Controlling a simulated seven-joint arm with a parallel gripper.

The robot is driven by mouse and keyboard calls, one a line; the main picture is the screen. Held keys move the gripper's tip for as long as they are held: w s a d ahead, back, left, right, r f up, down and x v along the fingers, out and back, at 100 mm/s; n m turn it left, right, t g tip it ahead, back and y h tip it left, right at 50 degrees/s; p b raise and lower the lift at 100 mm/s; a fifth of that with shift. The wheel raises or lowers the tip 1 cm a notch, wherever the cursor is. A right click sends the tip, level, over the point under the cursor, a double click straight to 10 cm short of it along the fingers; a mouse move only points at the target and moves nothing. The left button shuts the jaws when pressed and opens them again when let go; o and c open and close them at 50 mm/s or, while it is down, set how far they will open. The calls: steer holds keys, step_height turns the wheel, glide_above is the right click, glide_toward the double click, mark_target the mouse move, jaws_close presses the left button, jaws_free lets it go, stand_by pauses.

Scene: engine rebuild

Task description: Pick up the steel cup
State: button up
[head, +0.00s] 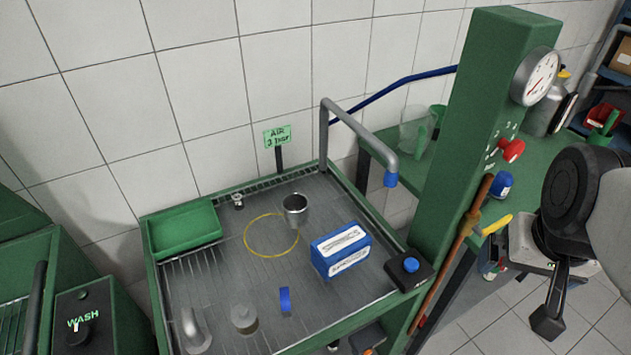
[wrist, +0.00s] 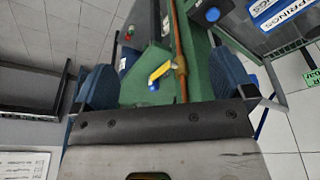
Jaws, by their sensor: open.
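The steel cup (head: 295,209) stands upright on the grey ribbed tray (head: 215,262) of the green bench, in the head view. It is just right of a yellow ring marked on the tray (head: 247,238) and behind a blue and white box. My gripper (wrist: 163,80) is open and empty in the wrist view, its two dark blue fingers wide apart. My arm shows at the right edge of the head view, well right of the cup.
The blue and white box (head: 341,250) stands right of the cup. A grey pipe with a blue tip (head: 360,132) arches over the tray's back right. A green post with a gauge (head: 470,150) rises between tray and arm. A green bin (head: 184,230) sits at the tray's left.

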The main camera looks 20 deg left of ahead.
steer(key=w+r+v, duration=0.1)
steer(key=w+v, duration=0.2)
steer(key=v, duration=0.9)
steer(key=w+v, duration=0.3)
steer(key=v, duration=1)
steer(key=w+a+r+n+t, duration=0.1)
steer(key=w+a+n+t, duration=0.3)
steer(key=w+a+n, duration=0.6)
steer(key=w+a+n+t, duration=0.3)
steer(key=w+a+n, duration=0.2)
steer(key=w+n, duration=0.5)
steer(key=s+a+n+t+y, duration=0.15)
steer(key=a+n+y, duration=0.55)
steer(key=a+n, duration=1.65)
step_height(320, 180, down, 39)
steer(key=a+m, duration=0.2)
steer(key=shift+f+t, duration=0.2)
steer(key=shift+t, duration=0.25)
steer(key=shift+w+h, duration=0.1)
steer(key=shift+h, duration=0.2)
steer(key=shift+f, duration=1.95)
